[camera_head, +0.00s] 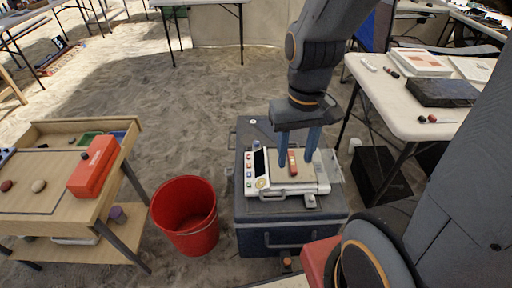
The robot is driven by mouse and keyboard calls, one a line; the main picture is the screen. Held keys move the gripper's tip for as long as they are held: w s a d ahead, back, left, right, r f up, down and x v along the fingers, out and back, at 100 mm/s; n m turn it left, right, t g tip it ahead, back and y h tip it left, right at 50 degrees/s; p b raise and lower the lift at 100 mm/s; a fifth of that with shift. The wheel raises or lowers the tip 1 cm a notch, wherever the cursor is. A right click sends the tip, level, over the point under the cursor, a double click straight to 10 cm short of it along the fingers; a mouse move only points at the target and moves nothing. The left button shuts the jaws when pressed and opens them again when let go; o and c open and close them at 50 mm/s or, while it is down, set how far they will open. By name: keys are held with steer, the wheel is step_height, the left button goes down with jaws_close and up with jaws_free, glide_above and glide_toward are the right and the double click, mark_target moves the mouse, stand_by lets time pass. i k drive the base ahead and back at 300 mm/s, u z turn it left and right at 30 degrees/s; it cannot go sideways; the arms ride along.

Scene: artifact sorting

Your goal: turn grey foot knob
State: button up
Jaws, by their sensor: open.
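A white scale-like device (272,188) with a dark display and coloured buttons sits on a dark grey case. A small grey knob (310,201) shows at its front right corner; it looks like the foot knob. My gripper (295,163) is open and points down over the device's tan pan. Its two blue fingers stand on either side of a small red-and-white object (292,163) on the pan. I cannot tell whether they touch it. The gripper is behind the grey knob and apart from it.
The dark grey case (245,215) has a front handle. A red bucket (186,215) stands on the sand to the left. A wooden table (60,190) with an orange box (93,168) is at the left. A white table (425,118) with boxes is at the right.

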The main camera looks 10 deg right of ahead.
mark_target(311, 199)
steer(key=k, duration=0.5)
steer(key=z, duration=1.65)
steer(key=k, duration=0.85)
steer(key=u, duration=1.2)
steer(key=i, duration=1)
